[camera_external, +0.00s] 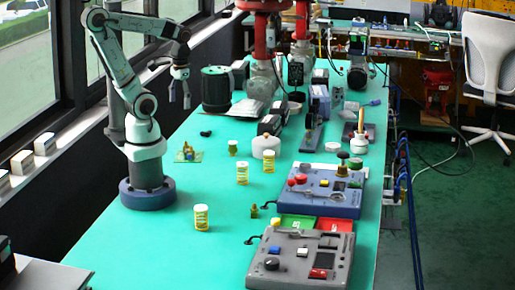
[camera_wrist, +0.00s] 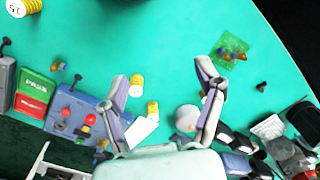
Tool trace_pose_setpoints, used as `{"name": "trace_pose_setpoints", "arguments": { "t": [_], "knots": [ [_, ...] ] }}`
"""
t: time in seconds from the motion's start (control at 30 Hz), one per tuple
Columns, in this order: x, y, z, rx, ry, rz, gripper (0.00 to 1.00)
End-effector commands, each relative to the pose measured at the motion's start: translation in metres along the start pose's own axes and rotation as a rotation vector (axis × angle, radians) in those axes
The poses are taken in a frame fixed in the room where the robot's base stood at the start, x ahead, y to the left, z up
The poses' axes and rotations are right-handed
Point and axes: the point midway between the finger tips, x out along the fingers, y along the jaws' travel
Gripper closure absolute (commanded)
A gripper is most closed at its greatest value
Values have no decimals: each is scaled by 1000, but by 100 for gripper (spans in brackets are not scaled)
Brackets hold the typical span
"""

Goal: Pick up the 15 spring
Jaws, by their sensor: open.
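The 15 spring is a yellow and white cylinder with "15" on its white top. In the wrist view the 15 spring (camera_wrist: 17,8) is at the top left corner, partly cut off. In the external view the spring nearest the camera (camera_external: 202,218) appears to be this one, upright on the green table. My gripper (camera_external: 180,98) is open and empty, high above the table and well behind that spring. In the wrist view my gripper (camera_wrist: 164,92) has its fingers spread wide, with the 15 spring far outside them.
Two similar springs (camera_external: 242,174) (camera_external: 268,162) stand farther back. A green board (camera_external: 187,155) and a white round container (camera_external: 265,147) are beyond them. Grey (camera_external: 300,265) and blue (camera_external: 320,190) control boxes and green and red trays (camera_external: 333,225) occupy the right. Table around the 15 spring is clear.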

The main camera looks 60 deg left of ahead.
Motion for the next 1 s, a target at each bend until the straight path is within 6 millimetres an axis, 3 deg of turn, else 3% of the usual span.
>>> {"name": "trace_pose_setpoints", "arguments": {
  "t": [0.17,0.27,0.33,0.43,0.53,0.67,0.7,0.77,0.8,0.9,1.0],
  "knots": [
    [-2,0,-22,-253,113,15,31],
    [-7,4,-50,-452,234,41,31],
    [-5,17,-70,-548,292,63,31],
    [5,58,-94,-601,340,118,31],
    [25,116,-99,-569,332,177,31],
    [65,202,-61,-412,245,228,31],
    [80,225,-38,-335,205,226,31],
    [102,248,2,-196,142,204,31],
    [115,256,30,-103,102,175,31],
    [139,258,82,65,29,103,31],
    [149,255,106,143,4,68,31]
  ]
}}
